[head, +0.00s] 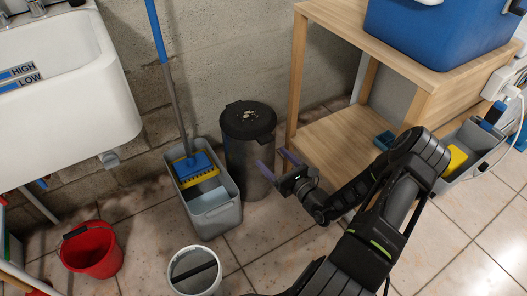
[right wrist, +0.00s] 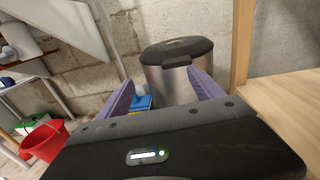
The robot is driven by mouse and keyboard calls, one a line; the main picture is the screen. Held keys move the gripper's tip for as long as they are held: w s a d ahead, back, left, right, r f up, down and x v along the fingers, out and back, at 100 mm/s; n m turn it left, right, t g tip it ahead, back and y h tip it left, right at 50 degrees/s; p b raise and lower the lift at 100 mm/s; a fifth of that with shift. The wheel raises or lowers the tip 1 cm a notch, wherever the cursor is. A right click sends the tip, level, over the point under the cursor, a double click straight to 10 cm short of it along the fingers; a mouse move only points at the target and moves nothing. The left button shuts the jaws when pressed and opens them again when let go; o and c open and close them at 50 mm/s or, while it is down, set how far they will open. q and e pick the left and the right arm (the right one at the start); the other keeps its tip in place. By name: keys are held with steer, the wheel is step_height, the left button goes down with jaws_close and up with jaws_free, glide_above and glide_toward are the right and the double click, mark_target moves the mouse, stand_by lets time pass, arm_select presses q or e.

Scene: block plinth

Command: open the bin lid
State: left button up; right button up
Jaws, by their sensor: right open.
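The bin (head: 252,160) is a dark metallic cylinder standing on the tiled floor against the block wall. Its black lid (head: 248,118) is shut, with a pale patch on top. In the right wrist view the bin (right wrist: 172,85) stands straight ahead, with its lid (right wrist: 177,48) down. My right gripper (head: 274,164) is in front of the bin's right side, below the lid. Its two purple fingers are apart with nothing held between them. The right wrist view also shows the open fingers (right wrist: 162,95). My left gripper is not in view.
A grey mop bucket (head: 215,205) with a blue mop stands left of the bin. A wooden shelf unit (head: 345,140) stands close on the right, bearing a blue cooler (head: 425,30). A red bucket (head: 92,250) and a white bucket (head: 195,272) stand in front.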

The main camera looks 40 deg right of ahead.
mark_target(268, 142)
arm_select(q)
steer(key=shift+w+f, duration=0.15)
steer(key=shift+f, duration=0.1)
arm_select(e)
steer(key=d, duration=0.1)
steer(key=d+m+h, duration=0.1)
steer(key=shift+s+d+h, duration=0.2)
steer(key=shift+d+h, duration=0.1)
steer(key=shift+d, duration=0.05)
steer(key=shift+w, duration=0.1)
steer(key=w+b, duration=0.1)
steer(key=w, duration=0.3)
steer(key=w+b, duration=0.1)
steer(key=w, duration=0.1)
steer(key=shift+w+d+f+b, duration=0.15)
steer(key=shift+w+d+b, duration=0.05)
steer(key=shift+d+b, duration=0.1)
steer(key=shift+w+d, duration=0.1)
steer(key=shift+w, duration=0.5)
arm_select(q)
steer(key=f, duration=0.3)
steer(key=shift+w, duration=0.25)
arm_select(e)
jaws_close()
